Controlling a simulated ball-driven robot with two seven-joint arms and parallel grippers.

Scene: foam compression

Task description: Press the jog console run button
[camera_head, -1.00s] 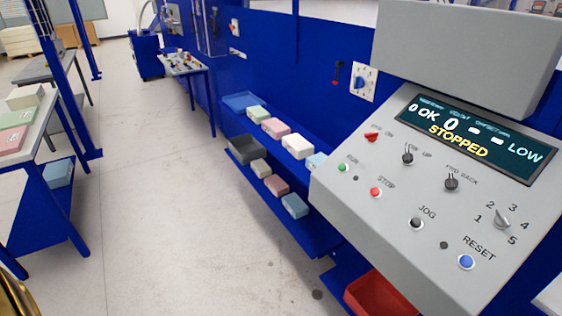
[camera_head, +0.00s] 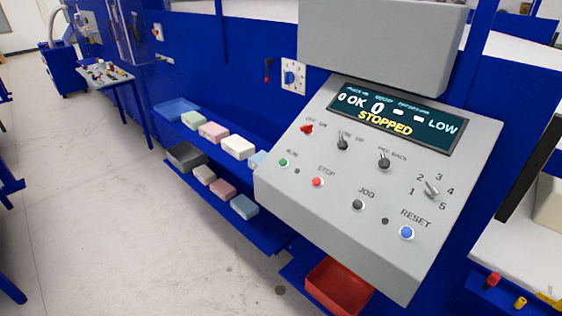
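The jog console (camera_head: 335,215) is a grey sloped panel on the right half of the head view. Its green run button (camera_head: 284,162) is at the panel's left side, under a small RUN label. The red stop button (camera_head: 317,182), black jog button (camera_head: 358,204) and blue reset button (camera_head: 407,232) run down to the right of it. The display (camera_head: 397,117) reads STOPPED, with OK and LOW beside it. A red switch (camera_head: 307,128), two black selector switches and a numbered dial (camera_head: 431,190) sit above the buttons. Neither of my grippers is in view.
A blue shelf unit (camera_head: 258,226) with several coloured foam blocks stands left of the console. A red bin (camera_head: 340,287) is below the console. A white surface (camera_head: 520,250) is at the right. The grey floor (camera_head: 110,220) at the left is open.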

